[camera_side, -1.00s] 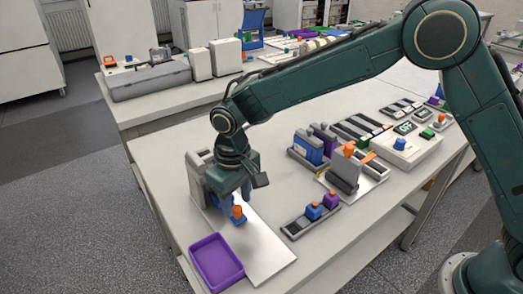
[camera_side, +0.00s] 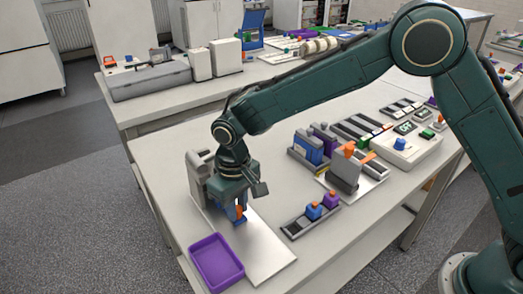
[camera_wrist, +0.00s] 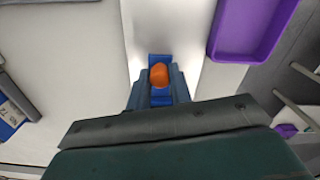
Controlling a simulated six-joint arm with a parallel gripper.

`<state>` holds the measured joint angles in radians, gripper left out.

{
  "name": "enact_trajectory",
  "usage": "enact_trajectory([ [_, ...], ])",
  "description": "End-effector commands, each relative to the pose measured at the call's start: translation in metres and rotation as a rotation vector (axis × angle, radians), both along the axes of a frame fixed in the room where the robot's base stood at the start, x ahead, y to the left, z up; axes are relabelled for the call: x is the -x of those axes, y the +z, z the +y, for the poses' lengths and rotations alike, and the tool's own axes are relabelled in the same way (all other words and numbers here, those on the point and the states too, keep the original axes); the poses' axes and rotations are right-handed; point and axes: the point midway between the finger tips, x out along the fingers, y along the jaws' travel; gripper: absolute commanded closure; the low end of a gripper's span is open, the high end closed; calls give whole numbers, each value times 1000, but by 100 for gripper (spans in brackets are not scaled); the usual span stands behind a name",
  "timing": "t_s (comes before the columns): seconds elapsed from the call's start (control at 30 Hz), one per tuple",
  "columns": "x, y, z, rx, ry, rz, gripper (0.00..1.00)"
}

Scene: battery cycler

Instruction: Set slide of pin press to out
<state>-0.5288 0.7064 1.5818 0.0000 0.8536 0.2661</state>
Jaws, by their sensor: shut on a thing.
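The pin press (camera_side: 200,170) is a grey upright block on a white base plate at the near left of the bench. Its blue slide (camera_side: 240,222) with an orange knob shows low in front of it, over the plate. My gripper (camera_side: 239,209) points down and is shut on the orange knob. In the wrist view the orange knob (camera_wrist: 159,75) sits between my two fingers (camera_wrist: 158,82), with the blue slide (camera_wrist: 160,59) under it. My gripper and wrist hide part of the press, so the slide's full travel is unclear.
A purple tray (camera_side: 191,251) lies just left of the plate. A grey rack (camera_side: 296,228) with blue and purple pieces stands to the right. A grey upright block (camera_side: 344,172) is behind it. Bare white plate (camera_side: 268,258) lies in front of the slide.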

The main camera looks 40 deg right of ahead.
Motion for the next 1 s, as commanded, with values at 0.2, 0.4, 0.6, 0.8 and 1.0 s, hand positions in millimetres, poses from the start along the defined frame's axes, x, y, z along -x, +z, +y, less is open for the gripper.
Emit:
enact_trajectory([
  [0.2,10,0,1,1,1,1,100],
  [0.4,35,1,1,0,1,1,100],
  [0.6,64,1,1,-1,3,0,100],
  [0.8,94,1,2,-1,4,0,100],
  [1.0,123,1,2,-2,4,1,100],
])
